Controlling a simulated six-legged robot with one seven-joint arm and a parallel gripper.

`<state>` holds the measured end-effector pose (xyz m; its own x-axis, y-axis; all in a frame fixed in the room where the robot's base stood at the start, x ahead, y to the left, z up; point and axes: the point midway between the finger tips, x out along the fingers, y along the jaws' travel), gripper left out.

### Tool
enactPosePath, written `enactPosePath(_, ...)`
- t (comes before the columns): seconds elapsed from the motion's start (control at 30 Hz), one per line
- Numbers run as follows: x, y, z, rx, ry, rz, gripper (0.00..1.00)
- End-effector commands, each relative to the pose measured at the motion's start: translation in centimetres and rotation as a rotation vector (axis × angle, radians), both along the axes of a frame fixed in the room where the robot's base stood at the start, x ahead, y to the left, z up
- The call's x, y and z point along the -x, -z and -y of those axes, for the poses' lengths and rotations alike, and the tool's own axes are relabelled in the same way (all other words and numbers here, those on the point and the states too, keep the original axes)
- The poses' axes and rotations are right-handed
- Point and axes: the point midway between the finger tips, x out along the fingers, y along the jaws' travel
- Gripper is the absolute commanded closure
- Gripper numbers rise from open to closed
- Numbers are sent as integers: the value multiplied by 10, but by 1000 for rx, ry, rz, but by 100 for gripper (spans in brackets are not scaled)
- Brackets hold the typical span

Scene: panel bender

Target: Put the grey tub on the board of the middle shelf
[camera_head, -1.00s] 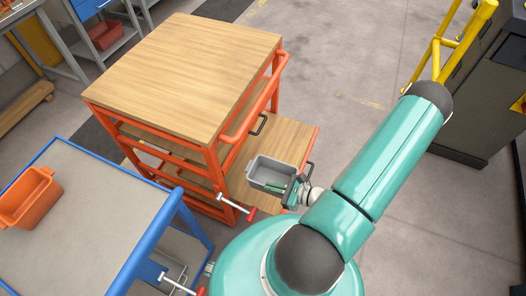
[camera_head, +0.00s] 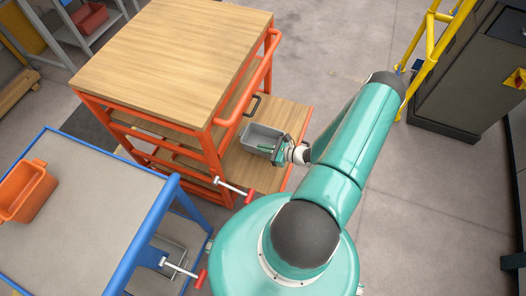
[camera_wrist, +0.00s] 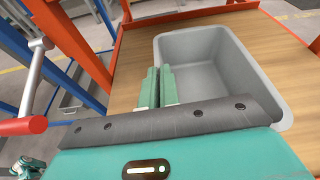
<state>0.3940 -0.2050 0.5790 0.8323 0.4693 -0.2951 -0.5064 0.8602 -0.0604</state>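The grey tub (camera_head: 262,136) is over the pulled-out wooden board (camera_head: 262,178) of the orange rack, below the rack's top. I cannot tell whether it rests on the board or hangs just above it. In the wrist view the tub (camera_wrist: 225,65) looks empty and upright, with the board (camera_wrist: 135,62) around it. My gripper (camera_head: 278,150) is at the tub's near right side. In the wrist view my gripper's two teal fingers (camera_wrist: 158,88) are close together on the tub's wall, shut on it. The tub's near part is hidden behind the gripper body.
The orange rack's wooden top (camera_head: 175,55) and its orange push bar (camera_head: 250,80) stand above and beside the tub. A blue-framed table (camera_head: 100,215) with an orange bin (camera_head: 28,190) is at the left. A red-handled clamp (camera_head: 235,188) sticks out near the board.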

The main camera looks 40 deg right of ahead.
Motion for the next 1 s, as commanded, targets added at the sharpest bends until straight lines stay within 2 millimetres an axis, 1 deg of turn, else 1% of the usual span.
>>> enactPosePath(0.1,-8,10,3,1,-2,1,100)
enactPosePath(0.2,-7,25,2,-2,-1,0,100)
enactPosePath(0.3,-7,36,2,-1,-1,1,100)
enactPosePath(0.7,-6,41,3,1,0,0,100)
enactPosePath(0.73,-6,41,3,1,0,0,91)
enactPosePath(0.8,-6,40,3,1,0,0,77)
enactPosePath(0.83,-6,40,3,1,0,0,75)
enactPosePath(1.0,-6,40,3,1,0,0,75)
